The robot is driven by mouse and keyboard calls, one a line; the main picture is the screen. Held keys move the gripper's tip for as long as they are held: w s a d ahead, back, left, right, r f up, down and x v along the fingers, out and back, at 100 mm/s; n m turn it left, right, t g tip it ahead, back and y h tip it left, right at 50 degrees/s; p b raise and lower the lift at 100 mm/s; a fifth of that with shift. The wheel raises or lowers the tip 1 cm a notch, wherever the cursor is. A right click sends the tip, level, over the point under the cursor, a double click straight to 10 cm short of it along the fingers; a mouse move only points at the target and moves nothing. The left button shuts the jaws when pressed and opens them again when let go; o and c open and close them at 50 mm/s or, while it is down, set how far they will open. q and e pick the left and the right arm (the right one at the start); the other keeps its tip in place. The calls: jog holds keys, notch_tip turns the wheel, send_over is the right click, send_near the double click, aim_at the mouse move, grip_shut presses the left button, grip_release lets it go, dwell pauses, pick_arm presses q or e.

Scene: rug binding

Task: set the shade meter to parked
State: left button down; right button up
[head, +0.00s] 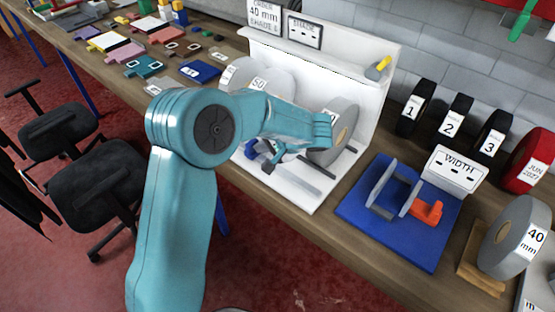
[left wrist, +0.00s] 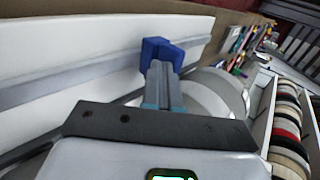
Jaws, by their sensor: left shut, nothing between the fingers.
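The white stand (head: 350,84) holds grey rolls and grey rails on its base. A framed panel that seems to read SHADE (head: 305,33) stands on its top shelf; its small marks are too small to read. My left gripper (head: 268,156) is low over the base, partly hidden by my own arm. In the left wrist view its fingers (left wrist: 163,78) are shut and empty, their tips against or just beside a blue block (left wrist: 160,50) by a grey rail (left wrist: 85,75). I cannot tell whether they touch, nor whether this block is the shade meter. My right gripper is not in view.
A grey roll (head: 344,120) stands close right of my wrist. A blue board (head: 412,250) with grey plates and an orange piece lies further right, beside a WIDTH box (head: 455,168). Black numbered rolls line the wall. Coloured pieces lie on the bench at left.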

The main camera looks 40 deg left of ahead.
pick_arm(q)
jog(key=a, duration=0.2)
jog(key=a+b, duration=0.1)
jog(key=a, duration=0.4)
jog(key=shift+w+f+b, duration=0.2)
jog(key=shift+w+b, duration=0.1)
jog(key=shift+a+r, duration=0.15)
jog(key=shift+a, duration=0.55)
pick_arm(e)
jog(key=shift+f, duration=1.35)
pick_arm(q)
jog(key=shift+d, duration=0.15)
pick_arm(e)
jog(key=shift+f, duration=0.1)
